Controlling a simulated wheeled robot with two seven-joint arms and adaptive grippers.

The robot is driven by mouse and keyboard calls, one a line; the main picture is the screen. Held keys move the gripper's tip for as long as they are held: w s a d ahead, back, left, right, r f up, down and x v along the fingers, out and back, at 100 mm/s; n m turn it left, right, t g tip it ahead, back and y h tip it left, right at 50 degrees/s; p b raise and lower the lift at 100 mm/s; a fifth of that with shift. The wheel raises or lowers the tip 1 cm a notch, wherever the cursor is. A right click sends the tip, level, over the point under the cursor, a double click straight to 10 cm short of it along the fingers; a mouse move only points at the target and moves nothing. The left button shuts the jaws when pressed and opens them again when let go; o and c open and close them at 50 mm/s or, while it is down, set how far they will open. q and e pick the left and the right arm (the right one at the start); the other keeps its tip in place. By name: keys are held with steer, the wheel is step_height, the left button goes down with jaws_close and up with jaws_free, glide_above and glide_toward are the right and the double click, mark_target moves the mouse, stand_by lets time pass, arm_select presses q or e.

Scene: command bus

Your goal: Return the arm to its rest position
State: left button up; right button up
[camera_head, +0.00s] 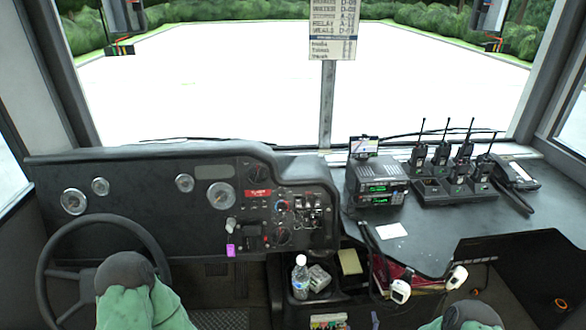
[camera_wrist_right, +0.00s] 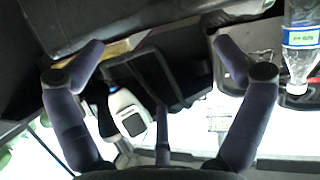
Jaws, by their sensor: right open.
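Neither gripper can be made out in the head view, and my left gripper is not in view. A white device with a dark screen (camera_wrist_right: 130,115) appears beyond the fingers, on the left of the wrist view. A clear bottle with a blue label (camera_wrist_right: 301,38) is at the upper right there, outside the fingers and apart from them.
In the head view, the bottle (camera_head: 300,277) stands in the storage area below the dashboard (camera_head: 130,180). A radio unit (camera_head: 376,182) and handsets in a charger (camera_head: 455,190) are on the right counter (camera_head: 440,235). The steering wheel (camera_head: 50,250) is left. White devices (camera_head: 400,291) sit low right.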

steer(key=s+a+f+m+g+y+p, duration=0.1)
steer(key=s+a+g+y+p, duration=0.1)
steer(key=s+a+g, duration=0.4)
steer(key=s+a+f+m+g+y+p, duration=0.1)
steer(key=s+a+g+y, duration=0.3)
steer(key=s, duration=1)
steer(key=a+m+g+p, duration=0.1)
steer(key=a+g, duration=0.2)
steer(key=shift+s+a+f+g, duration=0.15)
steer(key=shift+a+g, duration=0.15)
steer(key=shift+a, duration=0.1)
